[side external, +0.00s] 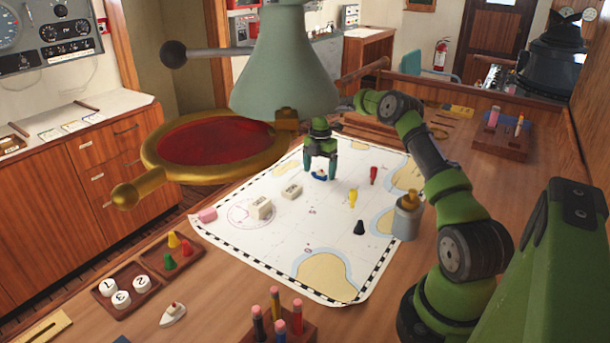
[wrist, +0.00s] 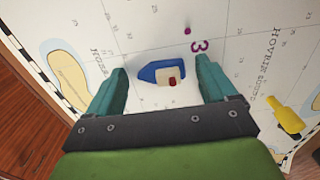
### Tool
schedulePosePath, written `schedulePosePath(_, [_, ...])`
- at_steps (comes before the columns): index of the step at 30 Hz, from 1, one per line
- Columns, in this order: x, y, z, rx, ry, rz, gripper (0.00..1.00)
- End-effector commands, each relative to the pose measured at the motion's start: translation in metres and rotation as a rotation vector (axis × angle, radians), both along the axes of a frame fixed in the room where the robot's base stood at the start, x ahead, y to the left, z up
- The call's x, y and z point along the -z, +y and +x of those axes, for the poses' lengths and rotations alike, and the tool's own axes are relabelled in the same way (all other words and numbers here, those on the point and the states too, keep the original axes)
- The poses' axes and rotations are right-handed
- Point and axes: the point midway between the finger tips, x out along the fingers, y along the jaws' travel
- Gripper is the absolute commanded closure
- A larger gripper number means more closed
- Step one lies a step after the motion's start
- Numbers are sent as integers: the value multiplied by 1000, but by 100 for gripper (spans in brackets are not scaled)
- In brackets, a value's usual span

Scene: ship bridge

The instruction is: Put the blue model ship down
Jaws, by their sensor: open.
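The blue model ship (wrist: 148,73) rests on the chart in the wrist view, with a cream cabin and a small red funnel. It lies between the two teal fingers of my gripper (wrist: 165,88), with a gap on both sides. In the side view the ship (side external: 319,177) is a small blue and white shape under my gripper (side external: 320,172), partly hidden by the fingers. My gripper is open and points down at the chart (side external: 300,235).
A yellow piece (side external: 353,197), a red piece (side external: 374,175) and a black piece (side external: 359,228) stand right of my gripper. A grey pot (side external: 407,220) stands at the chart's right edge. A green lamp (side external: 285,75) hangs above. The chart's front is clear.

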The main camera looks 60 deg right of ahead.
Motion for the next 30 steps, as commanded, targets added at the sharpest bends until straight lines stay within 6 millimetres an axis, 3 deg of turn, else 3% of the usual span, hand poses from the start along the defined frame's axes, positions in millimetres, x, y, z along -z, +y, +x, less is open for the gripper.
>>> schedulePosePath(15, [-97, 0, 1, 1, -3, -3, 15])
schedulePosePath(22, [-122, 3, 1, 5, -4, -4, 15])
schedulePosePath(26, [-148, 31, 8, 59, -27, -24, 15])
schedulePosePath(30, [-197, 96, 10, 224, -92, -55, 15])
